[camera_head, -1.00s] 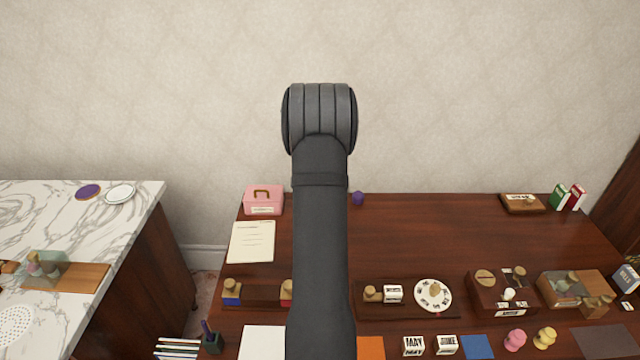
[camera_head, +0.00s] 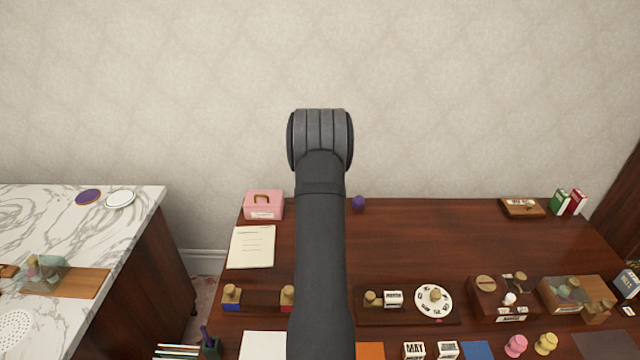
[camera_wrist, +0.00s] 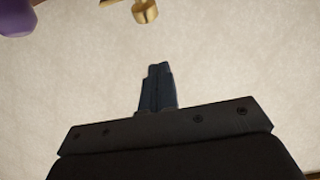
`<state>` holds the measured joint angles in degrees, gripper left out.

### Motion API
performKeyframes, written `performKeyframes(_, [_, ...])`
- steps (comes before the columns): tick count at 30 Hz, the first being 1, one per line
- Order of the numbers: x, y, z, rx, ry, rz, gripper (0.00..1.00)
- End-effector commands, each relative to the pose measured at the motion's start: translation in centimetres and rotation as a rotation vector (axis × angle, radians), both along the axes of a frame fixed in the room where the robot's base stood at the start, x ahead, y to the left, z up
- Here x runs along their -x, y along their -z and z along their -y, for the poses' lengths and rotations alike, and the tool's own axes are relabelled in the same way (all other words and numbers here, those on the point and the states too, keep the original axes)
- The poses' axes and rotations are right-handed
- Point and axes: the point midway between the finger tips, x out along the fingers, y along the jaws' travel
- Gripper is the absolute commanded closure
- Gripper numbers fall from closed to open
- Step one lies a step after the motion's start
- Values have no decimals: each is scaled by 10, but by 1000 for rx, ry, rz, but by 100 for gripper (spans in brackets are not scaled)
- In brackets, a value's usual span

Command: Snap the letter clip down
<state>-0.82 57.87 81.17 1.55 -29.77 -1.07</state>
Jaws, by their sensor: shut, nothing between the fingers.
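I cannot pick out the letter clip for certain. A small wooden board (camera_head: 522,208) with a pale label and a small fitting lies at the back right of the desk; it is too small to tell whether this is the clip. In the wrist view, my gripper (camera_wrist: 154,70) is shut and empty, its fingers together against a blurred pale background. A brass-coloured piece (camera_wrist: 146,11) shows just beyond the fingertips, apart from them, cut by the top edge. In the head view my arm hides my gripper and the desk behind it.
The dark wooden desk (camera_head: 430,235) has free room at its back middle. A purple ball (camera_head: 358,203), a pink box (camera_head: 264,205) and a paper sheet (camera_head: 251,246) lie near the back left. Wooden boxes, a dial (camera_head: 434,300) and stamps crowd the front right.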

Motion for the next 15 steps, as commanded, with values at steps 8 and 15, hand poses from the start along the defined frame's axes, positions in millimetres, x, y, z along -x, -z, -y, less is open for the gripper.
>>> performKeyframes(8, [-11, 25, 0, 0, 0, -4, 100])
performKeyframes(15, [0, 39, 0, 0, 0, 0, 100])
